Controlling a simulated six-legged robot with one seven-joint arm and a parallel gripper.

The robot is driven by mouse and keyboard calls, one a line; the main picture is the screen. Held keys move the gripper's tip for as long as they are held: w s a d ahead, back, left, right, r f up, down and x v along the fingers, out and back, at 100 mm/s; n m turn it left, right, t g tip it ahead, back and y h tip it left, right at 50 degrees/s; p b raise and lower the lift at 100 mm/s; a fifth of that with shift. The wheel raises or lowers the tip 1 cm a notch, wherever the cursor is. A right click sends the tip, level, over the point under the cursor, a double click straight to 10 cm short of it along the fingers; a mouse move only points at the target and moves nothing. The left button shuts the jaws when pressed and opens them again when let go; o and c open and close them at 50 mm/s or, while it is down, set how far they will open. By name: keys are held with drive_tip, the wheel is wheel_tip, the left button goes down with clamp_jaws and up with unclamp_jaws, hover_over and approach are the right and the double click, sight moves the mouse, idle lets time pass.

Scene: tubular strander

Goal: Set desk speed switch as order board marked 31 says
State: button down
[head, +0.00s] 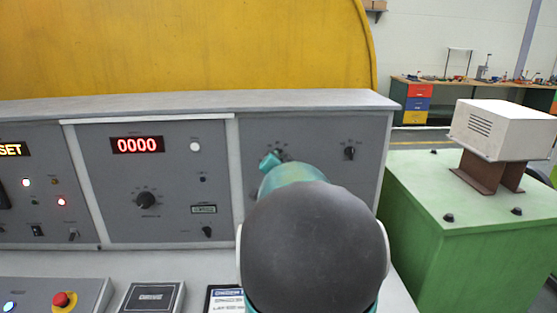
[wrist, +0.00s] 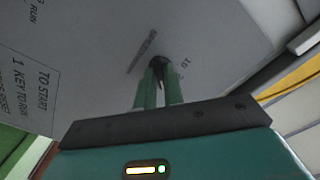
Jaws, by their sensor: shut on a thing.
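In the wrist view, the two green fingers of my gripper (wrist: 158,88) are closed around a small dark knob (wrist: 158,63) on a grey panel. I cannot tell which way the knob points. A dark-framed board (head: 225,299) with a white sheet lies at the desk's front, partly cut off; I cannot read a 31 on it.
Another black knob (head: 349,153) sits right of my gripper. The middle panel has a large dial knob (head: 146,200) and a red display (head: 137,145) reading 0000. A red stop button (head: 60,299) is at lower left. A green cabinet (head: 460,235) stands to the right.

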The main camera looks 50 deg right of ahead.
drive_tip(key=shift+m, duration=0.5)
drive_tip(key=c, duration=1.5)
unclamp_jaws()
drive_tip(key=v, duration=1.4)
drive_tip(key=shift+w, duration=0.1)
